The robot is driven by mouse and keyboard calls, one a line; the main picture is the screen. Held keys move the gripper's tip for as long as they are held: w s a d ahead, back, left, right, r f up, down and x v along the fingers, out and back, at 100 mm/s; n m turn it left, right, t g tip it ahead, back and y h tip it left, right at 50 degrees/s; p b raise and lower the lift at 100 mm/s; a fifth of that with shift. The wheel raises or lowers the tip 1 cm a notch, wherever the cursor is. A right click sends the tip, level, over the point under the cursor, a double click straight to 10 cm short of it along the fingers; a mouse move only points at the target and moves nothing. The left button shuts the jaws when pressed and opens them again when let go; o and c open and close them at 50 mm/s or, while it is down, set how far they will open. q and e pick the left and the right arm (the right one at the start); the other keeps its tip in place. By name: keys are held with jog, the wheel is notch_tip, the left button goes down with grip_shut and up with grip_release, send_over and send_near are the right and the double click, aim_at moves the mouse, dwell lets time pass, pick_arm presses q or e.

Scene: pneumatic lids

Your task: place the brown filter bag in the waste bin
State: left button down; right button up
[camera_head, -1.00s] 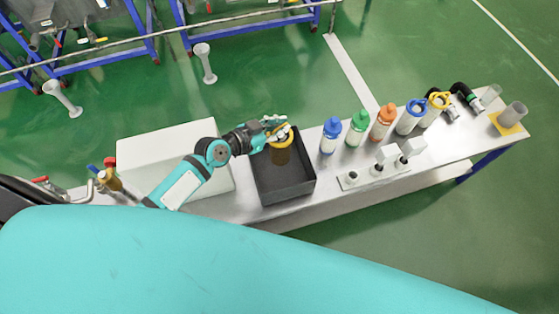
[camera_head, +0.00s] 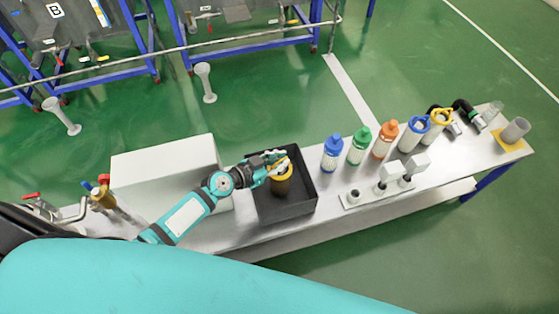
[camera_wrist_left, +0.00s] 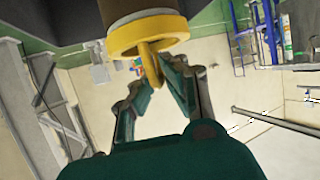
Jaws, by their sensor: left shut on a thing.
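The brown filter bag (camera_head: 281,188) has a yellow ring and handle at its top. It hangs upright inside the outline of the black open waste bin (camera_head: 296,211) on the bench. I cannot tell whether it touches the bin's floor. My left gripper (camera_head: 279,170) is shut on the yellow handle at the bag's top. In the left wrist view the yellow ring and part of the brown bag (camera_wrist_left: 138,10) show at the top, with the handle between the fingertips (camera_wrist_left: 152,68). My right gripper is not in view.
A white box (camera_head: 165,170) stands left of the bin. Blue, green and orange-topped bottles (camera_head: 359,146) stand to its right. A white stand with fittings (camera_head: 385,186) lies in front of them. Brass valves (camera_head: 103,194) are at the far left.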

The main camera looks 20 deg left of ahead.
pick_arm(q)
jog(key=c, duration=1.9)
grip_release()
jog(key=shift+f, duration=0.15)
jog(key=o, duration=0.5)
jog(key=shift+c, duration=0.2)
jog(key=shift+r, duration=0.2)
jog(key=shift+s+a, duration=0.2)
jog(key=shift+s, duration=0.1)
jog(key=v, duration=1.1)
jog(key=shift+r+b, duration=0.15)
jog(key=shift+b, duration=0.3)
jog(key=shift+s, duration=0.1)
